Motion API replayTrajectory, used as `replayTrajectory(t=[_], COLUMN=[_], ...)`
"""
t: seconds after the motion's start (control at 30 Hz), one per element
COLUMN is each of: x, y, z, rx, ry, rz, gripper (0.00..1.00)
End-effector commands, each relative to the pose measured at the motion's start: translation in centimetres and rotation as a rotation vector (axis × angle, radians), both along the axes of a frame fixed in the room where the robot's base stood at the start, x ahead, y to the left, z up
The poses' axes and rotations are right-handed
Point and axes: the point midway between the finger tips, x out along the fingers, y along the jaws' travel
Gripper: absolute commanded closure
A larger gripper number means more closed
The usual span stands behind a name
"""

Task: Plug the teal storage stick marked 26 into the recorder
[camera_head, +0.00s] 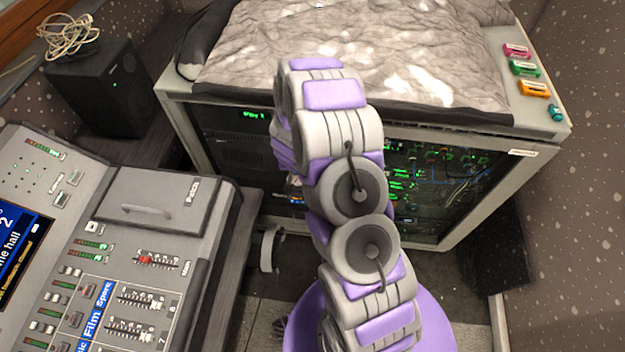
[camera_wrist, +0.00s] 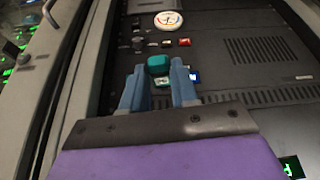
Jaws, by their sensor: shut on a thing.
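In the wrist view my gripper (camera_wrist: 159,68) has its two blue fingers closed on a small teal stick (camera_wrist: 158,64). The teal end shows between the fingertips; no number can be read on it. Beyond it is a dark equipment front (camera_wrist: 215,95) with slots, vents and a row of small ports or buttons; I take it for the recorder. I cannot tell whether the stick touches it. In the head view my arm hides the gripper and the held stick.
A rack cabinet (camera_head: 545,150) with a rumpled grey cover (camera_head: 350,40) stands ahead. Pink (camera_head: 516,50), green (camera_head: 524,68) and orange (camera_head: 533,88) pieces and a small teal item (camera_head: 557,113) lie on its right top. A mixing desk (camera_head: 140,235) is at left, a black speaker (camera_head: 100,90) behind.

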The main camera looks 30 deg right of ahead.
Motion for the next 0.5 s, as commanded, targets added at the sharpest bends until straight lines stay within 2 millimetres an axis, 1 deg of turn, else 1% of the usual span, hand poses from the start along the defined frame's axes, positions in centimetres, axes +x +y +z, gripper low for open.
replayTrajectory(t=[0.03, 0.2, 0.4, 0.5], x=[-0.6, -2.1, -3.4, -3.6], y=[-0.5, -2.2, -3.6, -3.9], z=[-1.0, -3.2, -4.8, -5.1], rx=[0.005, 0.005, 0.003, 0.002], ry=[0.003, 0.004, 0.002, 0.001], rz=[-0.022, -0.073, -0.111, -0.118], gripper=[1.00, 1.00, 1.00, 1.00])
